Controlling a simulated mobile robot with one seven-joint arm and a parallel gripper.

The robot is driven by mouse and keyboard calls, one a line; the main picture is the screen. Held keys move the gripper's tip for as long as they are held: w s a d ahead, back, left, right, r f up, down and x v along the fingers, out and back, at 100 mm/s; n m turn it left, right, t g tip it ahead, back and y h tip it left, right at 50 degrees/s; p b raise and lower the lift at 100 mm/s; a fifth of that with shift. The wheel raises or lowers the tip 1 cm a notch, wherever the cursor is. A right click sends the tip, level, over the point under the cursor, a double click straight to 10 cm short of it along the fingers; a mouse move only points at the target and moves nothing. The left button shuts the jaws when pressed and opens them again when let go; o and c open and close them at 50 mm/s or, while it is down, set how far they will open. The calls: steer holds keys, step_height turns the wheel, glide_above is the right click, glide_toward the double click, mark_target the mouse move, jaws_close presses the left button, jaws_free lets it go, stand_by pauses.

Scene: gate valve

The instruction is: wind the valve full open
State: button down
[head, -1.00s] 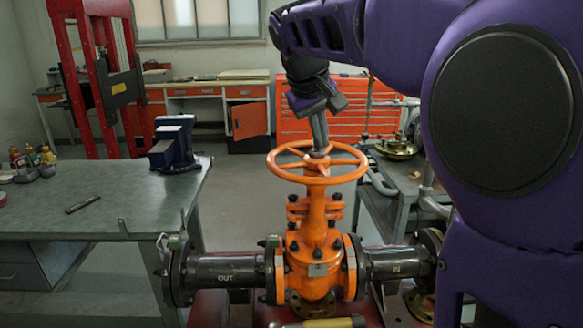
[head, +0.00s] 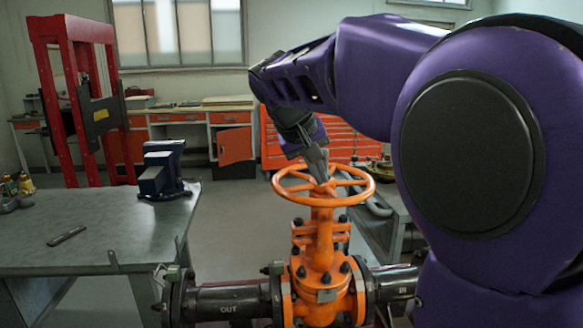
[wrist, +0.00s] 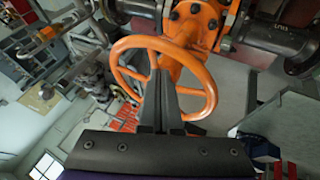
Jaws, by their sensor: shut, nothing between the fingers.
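The orange gate valve (head: 318,262) stands upright between two black pipe sections, the left one marked OUT. Its orange handwheel (head: 285,190) lies level on top and shows in the wrist view (wrist: 205,70). My gripper (head: 325,180) points down at a slant over the wheel. In the wrist view its two grey fingers (wrist: 160,75) are together with nothing between them. They reach across the wheel's opening near the hub, among the spokes. I cannot tell whether they touch a spoke. The fingers hide part of the hub and spokes.
A grey steel bench (head: 110,225) with a blue vise (head: 163,172) stands at the left. A red press frame (head: 72,95) is behind it. Orange tool drawers (head: 340,140) stand behind the valve. Another grey bench is partly hidden by my arm at right. The floor left of the valve is clear.

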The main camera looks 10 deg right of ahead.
mark_target(337, 195)
steer(key=x, duration=0.5)
steer(key=shift+d+f, duration=0.1)
steer(key=shift+d, duration=0.8)
